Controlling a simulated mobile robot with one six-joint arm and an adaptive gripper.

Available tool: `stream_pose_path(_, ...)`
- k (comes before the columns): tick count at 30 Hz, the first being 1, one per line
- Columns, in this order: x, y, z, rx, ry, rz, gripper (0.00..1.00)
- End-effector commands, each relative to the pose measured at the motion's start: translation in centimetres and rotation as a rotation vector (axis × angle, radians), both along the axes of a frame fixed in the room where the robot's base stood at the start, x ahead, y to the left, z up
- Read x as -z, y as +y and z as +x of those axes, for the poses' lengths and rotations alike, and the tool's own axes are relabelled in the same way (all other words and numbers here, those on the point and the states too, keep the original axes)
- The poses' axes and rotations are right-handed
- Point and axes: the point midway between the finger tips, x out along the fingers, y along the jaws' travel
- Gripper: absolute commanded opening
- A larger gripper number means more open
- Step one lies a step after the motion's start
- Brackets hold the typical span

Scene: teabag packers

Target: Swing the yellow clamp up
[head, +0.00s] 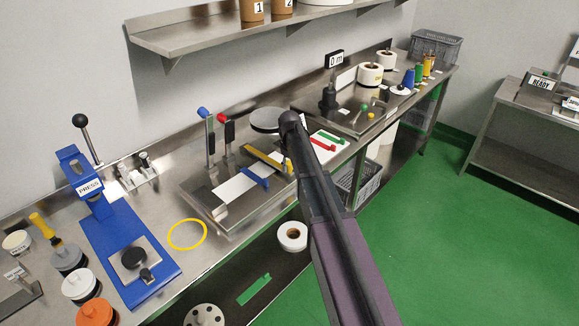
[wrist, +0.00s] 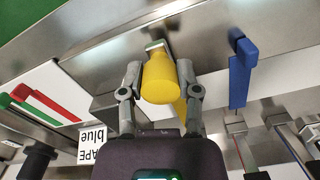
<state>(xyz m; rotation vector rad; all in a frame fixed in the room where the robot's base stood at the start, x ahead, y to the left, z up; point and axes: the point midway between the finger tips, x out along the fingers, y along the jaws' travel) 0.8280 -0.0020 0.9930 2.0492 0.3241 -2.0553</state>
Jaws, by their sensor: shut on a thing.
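The yellow clamp (head: 263,158) lies low across the white strip on the steel fixture plate in the head view; my arm covers its right end. In the wrist view its thick yellow handle (wrist: 160,78) sits between the two fingers of my gripper (wrist: 160,88). The fingers are shut on the handle, one on each side. In the head view my gripper is hidden behind my own arm. A blue clamp (head: 254,176) lies parallel to the yellow one, nearer the front left; it also shows in the wrist view (wrist: 240,75), apart from my fingers.
Two upright levers with blue (head: 204,112) and red (head: 223,118) knobs stand behind the clamps. A white tray (head: 325,158) with red and green handles lies to the right. The blue press (head: 125,245) is at left, with a yellow ring (head: 187,234) between.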

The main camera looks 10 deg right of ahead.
Motion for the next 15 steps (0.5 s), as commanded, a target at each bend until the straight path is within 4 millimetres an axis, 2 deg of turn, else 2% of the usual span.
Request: stream_pose_path(15,-5.8,1.1,1.5,-0.002,-0.005,0.005,0.00)
